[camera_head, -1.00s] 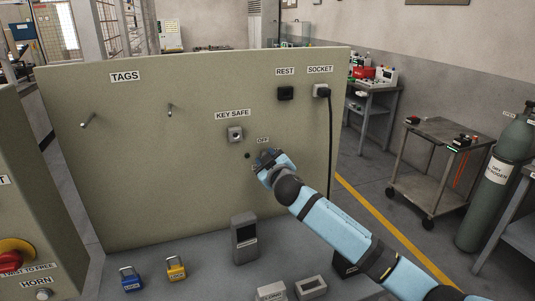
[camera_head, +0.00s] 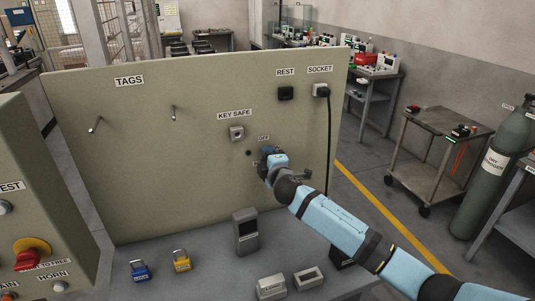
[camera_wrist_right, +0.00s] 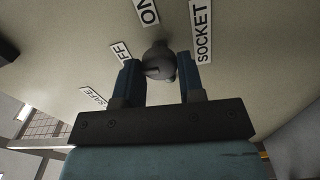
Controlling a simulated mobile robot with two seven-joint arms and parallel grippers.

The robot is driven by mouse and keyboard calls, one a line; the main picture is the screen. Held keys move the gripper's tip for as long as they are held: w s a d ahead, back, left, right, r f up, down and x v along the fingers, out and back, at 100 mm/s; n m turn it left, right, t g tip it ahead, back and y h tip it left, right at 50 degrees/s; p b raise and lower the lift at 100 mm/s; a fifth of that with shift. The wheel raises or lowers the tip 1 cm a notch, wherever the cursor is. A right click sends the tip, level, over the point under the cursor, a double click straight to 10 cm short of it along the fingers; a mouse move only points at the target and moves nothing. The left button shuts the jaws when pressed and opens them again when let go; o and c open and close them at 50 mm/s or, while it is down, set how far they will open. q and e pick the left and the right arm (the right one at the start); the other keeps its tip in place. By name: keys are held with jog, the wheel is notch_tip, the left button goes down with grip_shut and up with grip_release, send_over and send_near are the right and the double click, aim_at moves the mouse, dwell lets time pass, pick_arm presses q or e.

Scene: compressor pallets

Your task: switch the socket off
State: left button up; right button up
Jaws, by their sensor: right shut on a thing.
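The socket switch is a round grey knob (camera_wrist_right: 158,60) on the upright beige panel (camera_head: 190,190), beside labels reading ON, OFF and SOCKET in the right wrist view. My right gripper (camera_wrist_right: 159,72) is shut on this knob, with one blue finger on each side. In the head view my right gripper (camera_head: 268,153) is at the panel just below the OFF label (camera_head: 263,138) and hides most of the knob. I cannot tell the knob's exact setting. The socket (camera_head: 321,90) at the panel's upper right has a black plug and hanging cable in it. My left gripper is not in view.
A blue padlock (camera_head: 140,271), a yellow padlock (camera_head: 181,262) and a grey holder (camera_head: 245,232) are on the bench below the panel. A control box with a red knob (camera_head: 30,258) stands at left. A cart (camera_head: 440,150) and a gas cylinder (camera_head: 490,180) stand at right.

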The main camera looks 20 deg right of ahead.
jog(key=shift+n, duration=0.5)
jog(key=o, duration=0.9)
jog(key=s+b, duration=0.1)
jog(key=s, duration=1.3)
jog(key=shift+d, duration=0.2)
